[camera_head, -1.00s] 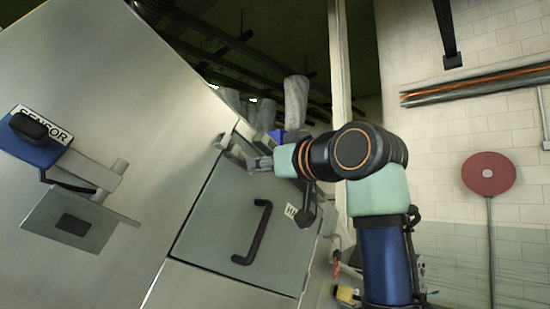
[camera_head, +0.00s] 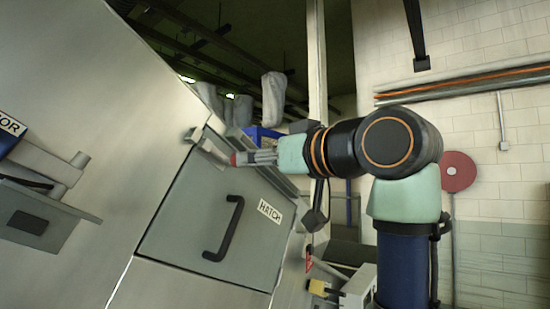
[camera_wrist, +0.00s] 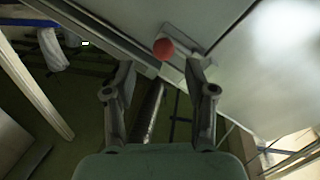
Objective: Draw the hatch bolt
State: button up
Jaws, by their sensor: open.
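The hatch (camera_head: 215,215) is a grey panel with a black handle (camera_head: 226,228) and a "HATCH" label, set in a large metal cabinet. At its top edge sits the bolt, whose red knob (camera_head: 236,159) shows just at the tip of my gripper (camera_head: 248,158). In the wrist view the red knob (camera_wrist: 163,48) lies ahead of and between the fingers of my gripper (camera_wrist: 160,75), slightly beyond the tips. The fingers are apart and nothing is held. Part of the bolt behind the knob is hidden.
A sensor box with a bracket (camera_head: 45,205) juts from the cabinet on the left. A blue object (camera_head: 264,140) and hanging pale bags (camera_head: 273,98) are behind my gripper. A red disc on a pole (camera_head: 458,171) stands at the right.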

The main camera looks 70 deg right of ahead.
jog(key=v, duration=0.4)
jog(key=shift+s+a, duration=0.15)
jog(key=shift+s, duration=0.1)
dwell(0.3)
